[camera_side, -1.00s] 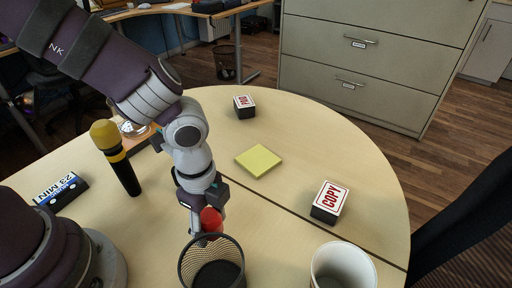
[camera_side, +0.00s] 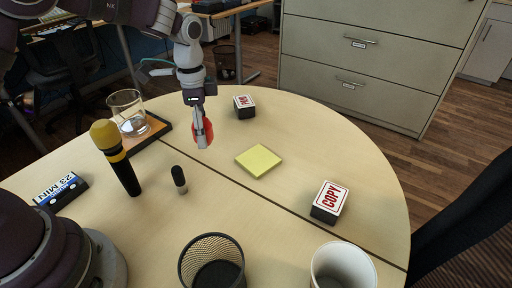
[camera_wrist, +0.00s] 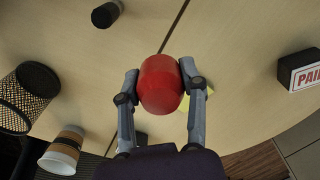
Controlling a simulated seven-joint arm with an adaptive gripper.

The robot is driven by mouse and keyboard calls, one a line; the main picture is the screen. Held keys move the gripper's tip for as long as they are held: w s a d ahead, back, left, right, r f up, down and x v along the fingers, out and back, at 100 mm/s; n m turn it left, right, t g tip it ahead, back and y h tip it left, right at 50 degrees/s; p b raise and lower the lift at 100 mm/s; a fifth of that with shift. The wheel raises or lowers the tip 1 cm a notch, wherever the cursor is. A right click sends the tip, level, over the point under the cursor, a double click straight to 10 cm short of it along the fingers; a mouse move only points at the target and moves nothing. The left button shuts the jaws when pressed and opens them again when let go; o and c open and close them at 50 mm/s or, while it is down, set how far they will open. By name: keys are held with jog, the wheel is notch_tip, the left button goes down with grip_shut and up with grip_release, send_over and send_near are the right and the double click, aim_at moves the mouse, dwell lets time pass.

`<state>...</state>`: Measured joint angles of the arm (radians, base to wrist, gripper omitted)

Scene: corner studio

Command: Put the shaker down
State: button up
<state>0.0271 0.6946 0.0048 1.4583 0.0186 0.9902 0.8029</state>
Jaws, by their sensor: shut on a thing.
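The shaker (camera_side: 209,131) is red and rounded. My gripper (camera_side: 203,140) is shut on it, with fingers pointing down, over the far part of the round table. In the wrist view the red shaker (camera_wrist: 160,86) sits between both fingertips of my gripper (camera_wrist: 160,76), touching them. Its underside is hidden, and I cannot tell exactly how high it is above the table. The table (camera_side: 300,140) is pale wood, bare just around and below the gripper.
A yellow note pad (camera_side: 258,160) and a stamp block (camera_side: 244,107) lie right of the gripper. A small black-capped object (camera_side: 179,180), a microphone (camera_side: 116,158) and a glass (camera_side: 127,112) stand left. A COPY stamp (camera_side: 329,203), mesh bin (camera_side: 212,240) and cup (camera_side: 342,254) are nearer.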

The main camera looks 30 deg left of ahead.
jog(key=r+n, duration=0.2)
send_over(196, 152)
notch_tip(196, 152, down, 10)
jog(key=shift+f, duration=0.2)
jog(key=shift+f, duration=0.15)
jog(key=o, duration=1.1)
